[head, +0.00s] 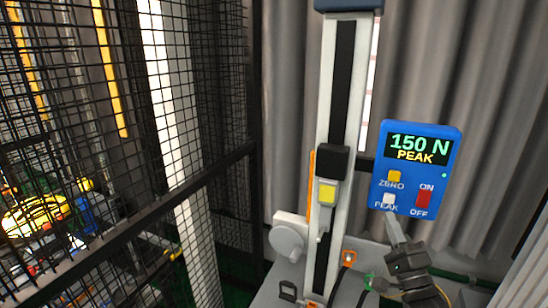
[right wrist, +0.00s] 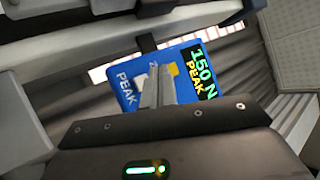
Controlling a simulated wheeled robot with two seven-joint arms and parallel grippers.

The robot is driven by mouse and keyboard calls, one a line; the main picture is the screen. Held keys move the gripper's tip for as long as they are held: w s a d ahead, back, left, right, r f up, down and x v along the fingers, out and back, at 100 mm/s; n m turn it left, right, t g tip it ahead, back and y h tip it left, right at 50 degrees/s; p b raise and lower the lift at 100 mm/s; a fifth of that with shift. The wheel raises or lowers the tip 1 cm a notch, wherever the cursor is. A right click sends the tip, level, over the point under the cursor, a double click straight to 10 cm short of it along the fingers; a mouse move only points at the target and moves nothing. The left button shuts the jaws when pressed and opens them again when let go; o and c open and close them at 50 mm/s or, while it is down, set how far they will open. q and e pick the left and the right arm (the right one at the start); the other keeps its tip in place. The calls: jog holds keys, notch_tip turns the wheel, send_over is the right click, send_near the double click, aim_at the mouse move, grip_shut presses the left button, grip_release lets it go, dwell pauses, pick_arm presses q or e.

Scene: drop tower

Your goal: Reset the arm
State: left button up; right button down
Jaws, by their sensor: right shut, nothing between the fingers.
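My right gripper (head: 392,222) is shut with nothing in it. Its fingertips are at the lower edge of the blue display box (head: 418,170), just below the white PEAK button (head: 388,200); I cannot tell whether they touch it. The box reads "150 N PEAK" and carries a yellow ZERO button (head: 394,176) and a red ON/OFF switch (head: 423,196). In the right wrist view, the shut fingers (right wrist: 156,90) point at the box (right wrist: 125,92) and cover part of its button area. My left gripper is not in view.
A tall white drop tower column (head: 337,80) with a black carriage (head: 331,162) stands left of the box. A grey round part (head: 287,241) sits at its left. A black mesh fence (head: 130,150) fills the left side. Grey curtains (head: 460,70) hang behind.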

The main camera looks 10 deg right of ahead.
jog(key=s+a+f+n+g, duration=0.25)
jog(key=f+n+g, duration=0.2)
jog(key=f, duration=0.55)
jog(key=s+a+f+n+g, duration=0.2)
jog(key=a+f+n+g, duration=0.15)
jog(key=f+g, duration=0.45)
jog(key=s+a+f+n+g+y, duration=0.1)
jog(key=s+a+f+n+g, duration=0.4)
jog(key=s+f, duration=0.4)
jog(key=s+a+f+n+g, duration=0.35)
jog(key=s+f+n, duration=0.3)
jog(key=s, duration=0.55)
notch_tip(320, 180, down, 32)
jog(key=s+g+b, duration=0.1)
jog(key=b, duration=0.4)
jog(key=s+d+f+g+b, duration=0.1)
jog(key=s+d+f+b, duration=0.1)
jog(key=s+f, duration=1.4)
jog(key=shift+d+f+b, duration=0.4)
jog(key=shift+d+f, duration=0.15)
jog(key=shift+d, duration=0.1)
